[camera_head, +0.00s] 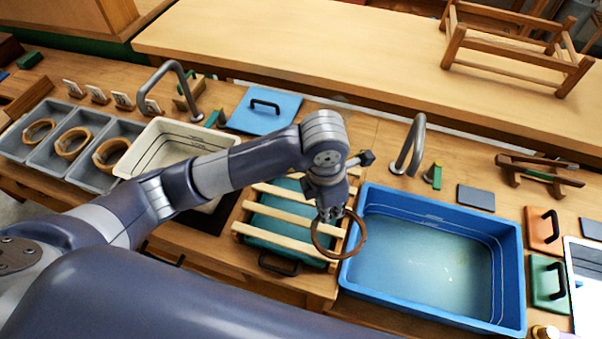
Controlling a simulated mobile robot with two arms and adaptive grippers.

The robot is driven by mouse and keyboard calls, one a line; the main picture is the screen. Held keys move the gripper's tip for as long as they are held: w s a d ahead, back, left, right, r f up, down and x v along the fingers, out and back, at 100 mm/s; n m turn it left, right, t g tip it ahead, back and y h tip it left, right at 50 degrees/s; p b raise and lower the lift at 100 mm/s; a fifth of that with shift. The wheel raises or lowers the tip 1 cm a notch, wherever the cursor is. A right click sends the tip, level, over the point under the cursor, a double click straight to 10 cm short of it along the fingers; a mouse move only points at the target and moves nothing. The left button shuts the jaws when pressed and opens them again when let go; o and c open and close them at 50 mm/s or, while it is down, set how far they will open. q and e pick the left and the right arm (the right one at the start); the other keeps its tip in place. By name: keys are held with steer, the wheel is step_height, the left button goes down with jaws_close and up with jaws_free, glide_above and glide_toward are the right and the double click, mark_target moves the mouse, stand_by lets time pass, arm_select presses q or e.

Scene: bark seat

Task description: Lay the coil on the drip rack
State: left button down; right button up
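My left gripper (334,211) points down and is shut on a brown ring-shaped coil (364,240) at its upper rim. The coil hangs upright below the fingers, over the right end of the drip rack and close to the blue basin's left rim. The drip rack (272,237) has pale wooden slats over a dark green tray. Part of its far right side is hidden behind my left arm and gripper. I cannot tell whether the coil touches the rack. My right gripper is not in view.
A blue basin (512,255) with water stands right of the rack, a cream basin (128,160) left of it. Three similar coils (72,143) sit in grey bins (45,152) at the left. Curved taps (416,140) rise behind the basins.

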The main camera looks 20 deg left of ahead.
arm_select(q)
steer(key=w+a+f+p, duration=0.4)
steer(key=w+a+p, duration=0.1)
steer(key=w+a, duration=0.4)
steer(key=shift+w+a+f+p, duration=0.15)
steer(key=shift+a+f+p, duration=0.25)
steer(key=shift+a, duration=0.8)
steer(key=shift+f, duration=0.1)
steer(key=shift+f, duration=0.15)
steer(key=c, duration=1.6)
jaws_free()
steer(key=shift+c, duration=0.2)
